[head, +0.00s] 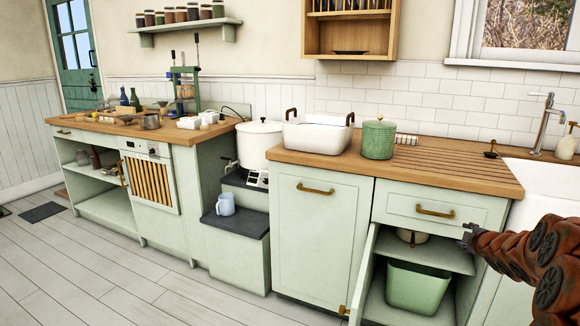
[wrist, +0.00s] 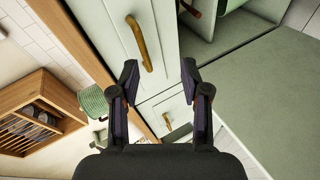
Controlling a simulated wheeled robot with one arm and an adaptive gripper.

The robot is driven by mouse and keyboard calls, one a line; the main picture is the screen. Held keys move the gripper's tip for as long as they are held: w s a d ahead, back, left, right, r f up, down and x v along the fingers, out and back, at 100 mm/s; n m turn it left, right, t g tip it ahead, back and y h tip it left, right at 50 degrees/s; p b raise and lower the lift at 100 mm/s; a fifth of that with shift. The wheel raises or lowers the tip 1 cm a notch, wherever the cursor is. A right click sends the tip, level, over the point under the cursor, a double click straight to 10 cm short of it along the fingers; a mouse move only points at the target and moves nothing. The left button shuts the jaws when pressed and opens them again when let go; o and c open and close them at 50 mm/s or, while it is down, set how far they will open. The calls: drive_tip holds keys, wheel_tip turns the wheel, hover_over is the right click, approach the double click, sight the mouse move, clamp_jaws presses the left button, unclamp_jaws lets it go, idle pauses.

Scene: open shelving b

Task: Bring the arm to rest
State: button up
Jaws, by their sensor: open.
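My gripper (wrist: 160,82) is open and empty in the wrist view, its two dark fingers spread apart. Beyond the fingers are a pale green drawer front with a brass handle (wrist: 140,44) and the open cabinet below it. In the head view my reddish-brown arm reaches in from the right edge. Its end, with my gripper (head: 466,238), is in front of the open cabinet, close to the drawer (head: 438,212). The fingers are small there, and I cannot tell whether they touch anything.
The open cabinet holds a green bin (head: 416,287) below a shelf with a pot (head: 412,237). A cabinet door (head: 362,272) stands open. A green canister (head: 378,140) and a white basin (head: 317,134) stand on the wooden counter. The floor (head: 160,280) at left is mostly clear.

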drive_tip(key=s+a+r+m+g+h+p, duration=0.1)
drive_tip(key=s+a+r+m+g+p, duration=0.55)
drive_tip(key=s+a+r+p, duration=0.65)
drive_tip(key=s+a+r+m+g+y+p, duration=0.1)
drive_tip(key=s+a+r+m+g+p, duration=0.1)
drive_tip(key=s+a, duration=0.5)
drive_tip(key=s+a+r+m+g+y+p, duration=0.1)
drive_tip(key=s+a, duration=0.7)
drive_tip(key=s, duration=1.1)
drive_tip(key=s+a+r+m+g+y+p, duration=0.1)
drive_tip(key=s+a+r+m+g+p, duration=0.2)
drive_tip(key=s+a, duration=0.4)
drive_tip(key=s+r+g+p, duration=0.1)
drive_tip(key=s+g, duration=0.1)
drive_tip(key=s, duration=0.4)
drive_tip(key=shift+s+a+y+p, duration=0.15)
drive_tip(key=shift+s+y+p, duration=0.15)
drive_tip(key=shift+y+p, duration=0.1)
drive_tip(key=shift+m, duration=0.25)
drive_tip(key=shift+c, duration=0.5)
